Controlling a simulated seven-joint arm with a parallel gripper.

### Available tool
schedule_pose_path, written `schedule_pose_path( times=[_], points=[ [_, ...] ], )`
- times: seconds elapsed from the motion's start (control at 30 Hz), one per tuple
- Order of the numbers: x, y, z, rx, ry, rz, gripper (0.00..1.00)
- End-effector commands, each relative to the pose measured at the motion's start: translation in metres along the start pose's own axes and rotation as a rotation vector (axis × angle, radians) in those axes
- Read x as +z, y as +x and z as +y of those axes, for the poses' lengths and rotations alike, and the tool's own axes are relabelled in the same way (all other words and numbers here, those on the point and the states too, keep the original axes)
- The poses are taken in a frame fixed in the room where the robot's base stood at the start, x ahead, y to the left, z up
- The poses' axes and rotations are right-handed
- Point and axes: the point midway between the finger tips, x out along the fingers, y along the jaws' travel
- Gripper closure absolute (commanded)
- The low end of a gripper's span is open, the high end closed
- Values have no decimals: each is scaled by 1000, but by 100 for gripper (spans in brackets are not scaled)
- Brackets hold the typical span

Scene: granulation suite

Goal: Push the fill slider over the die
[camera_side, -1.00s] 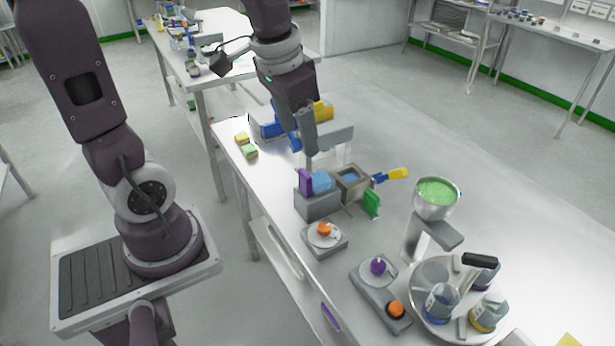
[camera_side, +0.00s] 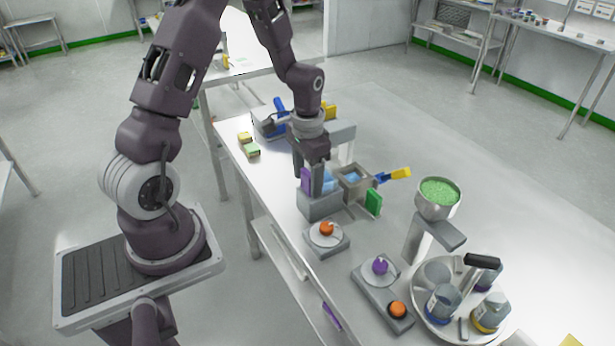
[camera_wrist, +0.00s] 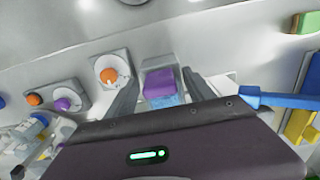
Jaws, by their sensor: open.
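A grey block (camera_side: 318,207) stands on the table with an upright purple plate (camera_side: 305,181) and a light blue piece (camera_side: 329,181) on top. Right beside it is an open grey-brown square frame (camera_side: 341,186) with blue inside. I cannot tell for sure which of these parts is the slider and which is the die. My gripper (camera_side: 309,182) is open, pointing down at the purple plate. In the wrist view, the purple plate (camera_wrist: 159,86) lies between the spread fingers of my gripper (camera_wrist: 160,82), with part of the light blue piece (camera_wrist: 166,101) showing. Contact is unclear.
A green plate (camera_side: 374,202) and a blue-and-yellow handle (camera_side: 393,175) are right of the frame. An orange knob (camera_side: 326,229) stands in front. A funnel of green granules (camera_side: 438,193) and a round tray (camera_side: 430,315) with jars are at right. A grey arch (camera_side: 342,135) stands behind.

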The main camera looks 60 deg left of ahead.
Motion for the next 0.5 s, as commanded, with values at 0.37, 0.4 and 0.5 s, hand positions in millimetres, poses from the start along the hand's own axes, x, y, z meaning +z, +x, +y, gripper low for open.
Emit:
schedule_pose_path(
  times=[0.37, 0.4, 0.5],
  points=[
    [0, -1, 0, 0, 0, 0, 99],
    [0, -1, 0, 0, 0, 0, 100],
    [0, -1, 0, 0, 0, 0, 100]
  ],
)
